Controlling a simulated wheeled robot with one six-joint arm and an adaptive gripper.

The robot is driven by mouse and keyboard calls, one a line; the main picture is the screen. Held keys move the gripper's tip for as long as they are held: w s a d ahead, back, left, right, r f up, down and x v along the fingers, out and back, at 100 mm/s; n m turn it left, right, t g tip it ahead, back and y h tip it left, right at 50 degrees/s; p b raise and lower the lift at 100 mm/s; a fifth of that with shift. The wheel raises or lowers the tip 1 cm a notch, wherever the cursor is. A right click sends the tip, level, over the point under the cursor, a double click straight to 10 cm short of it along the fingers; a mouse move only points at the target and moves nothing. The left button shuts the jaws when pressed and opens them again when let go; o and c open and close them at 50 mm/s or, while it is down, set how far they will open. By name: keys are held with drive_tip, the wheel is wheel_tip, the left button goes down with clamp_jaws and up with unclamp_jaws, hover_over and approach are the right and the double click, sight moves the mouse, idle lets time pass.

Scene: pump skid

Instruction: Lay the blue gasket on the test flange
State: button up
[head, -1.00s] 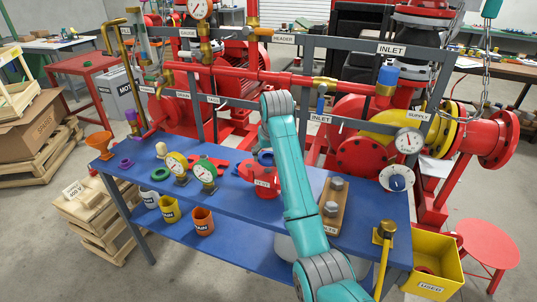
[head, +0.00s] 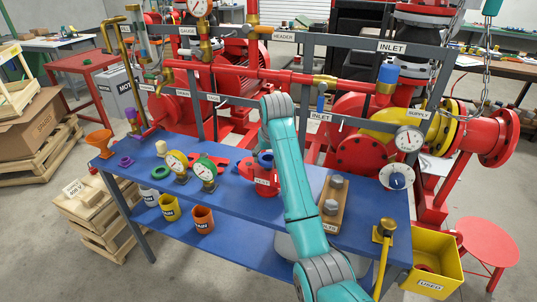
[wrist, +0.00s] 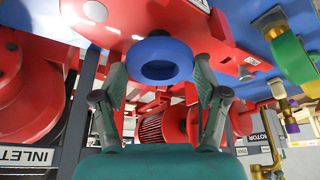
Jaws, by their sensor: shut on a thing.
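The blue gasket (wrist: 160,46) is a thick ring. In the wrist view it sits between the two fingertips of my gripper (wrist: 160,66), which is shut on it. In the head view the gasket (head: 265,156) shows at the top of the red test flange (head: 268,189), just left of my arm. The flange carries a TEST label and stands on the blue bench. Whether the gasket touches the flange or hangs slightly above it, I cannot tell. My gripper is largely hidden behind my arm in the head view.
A wooden block with bolts (head: 333,207) lies to the right. A green ring (head: 160,173) lies on the bench (head: 245,204). Red pipework (head: 235,75) runs behind.

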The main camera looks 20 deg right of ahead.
drive_tip(key=shift+f, duration=1.5)
drive_tip(key=o, duration=1.2)
